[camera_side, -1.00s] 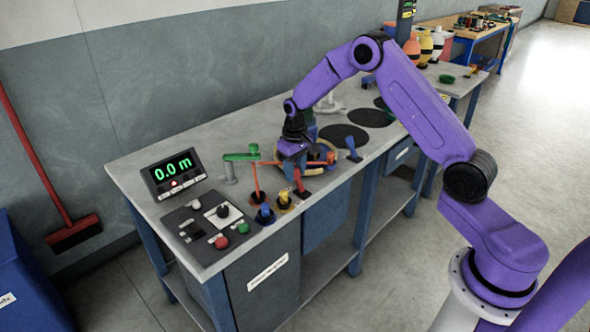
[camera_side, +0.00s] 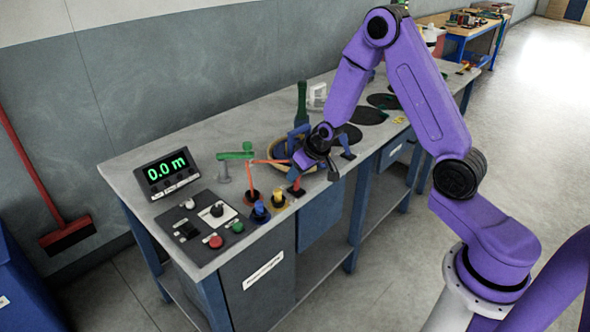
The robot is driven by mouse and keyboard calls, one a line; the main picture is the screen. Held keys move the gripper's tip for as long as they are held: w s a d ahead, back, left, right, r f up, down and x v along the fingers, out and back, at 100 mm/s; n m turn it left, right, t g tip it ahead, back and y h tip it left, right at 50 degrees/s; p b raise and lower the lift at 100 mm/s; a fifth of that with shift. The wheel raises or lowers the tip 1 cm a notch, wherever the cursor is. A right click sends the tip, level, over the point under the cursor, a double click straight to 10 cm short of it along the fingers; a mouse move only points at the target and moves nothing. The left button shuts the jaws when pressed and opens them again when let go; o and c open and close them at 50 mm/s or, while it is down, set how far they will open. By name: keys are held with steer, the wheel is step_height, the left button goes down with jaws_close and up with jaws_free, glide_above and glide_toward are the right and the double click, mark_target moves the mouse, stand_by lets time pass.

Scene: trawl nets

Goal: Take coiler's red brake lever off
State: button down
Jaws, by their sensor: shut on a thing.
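Another blue lever (camera_side: 346,148) is to the right. A coil (camera_side: 277,150) lies behind my gripper. The back left bench top is clear.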

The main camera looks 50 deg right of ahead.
mark_target(299, 180)
steer(key=shift+s+f+t, duration=0.2)
steer(key=shift+s+t, duration=0.4)
steer(key=shift+t, duration=0.25)
steer(key=shift+s+f+t, duration=0.2)
steer(key=shift+s+t, duration=0.4)
steer(key=shift+t, duration=0.25)
steer(key=shift+s+f+t, duration=0.2)
steer(key=shift+s+t, duration=0.15)
steer(key=shift+t, duration=0.45)
steer(key=c, duration=0.7)
jaws_free()
steer(key=shift+s+r, duration=0.1)
steer(key=shift+s, duration=0.1)
steer(key=shift+v, duration=3.55)
steer(key=shift+s, duration=0.1)
